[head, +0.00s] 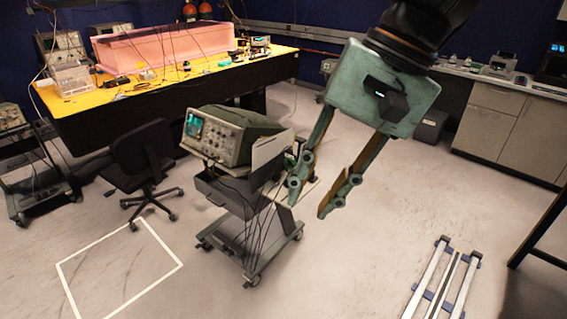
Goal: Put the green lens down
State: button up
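My gripper (308,206) hangs in the upper right middle of the head view, pointing down and to the left. Its two greenish fingers are apart, and I see only floor between them. No green lens can be made out in this view, neither in the gripper nor on any surface.
A cart (237,205) bearing an oscilloscope (222,137) stands left of my gripper. A black chair (140,158) and a yellow-topped table (180,78) with a pink foam enclosure (160,47) are farther left. White tape (124,241) outlines a floor area. Rails (443,278) lie lower right.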

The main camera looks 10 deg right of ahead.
jog(key=w+a+f+m+y, duration=0.2)
jog(key=w+m+y, duration=0.1)
jog(key=w, duration=0.6)
jog(key=w+a+f+m+y, duration=0.2)
jog(key=w+a, duration=0.1)
jog(key=w, duration=0.7)
jog(key=w+d+f+m+t+y, duration=0.1)
jog(key=w+d+f+m+y, duration=0.2)
jog(key=w, duration=0.6)
jog(key=w+d+f+m+t+y, duration=0.1)
jog(key=w+f+m, duration=0.25)
jog(key=w, duration=0.45)
jog(key=m+t+h, duration=0.1)
jog(key=m+t, duration=1)
send_near(295, 159)
jog(key=r, duration=0.1)
jog(key=shift+s+d+f+m+b, duration=0.25)
jog(key=shift+d+f+m+b, duration=0.1)
jog(key=shift+d+f, duration=0.1)
jog(key=shift+w+a, duration=0.1)
jog(key=shift+b+x, duration=0.3)
jog(key=shift+x, duration=3.9)
jog(key=shift+f, duration=0.15)
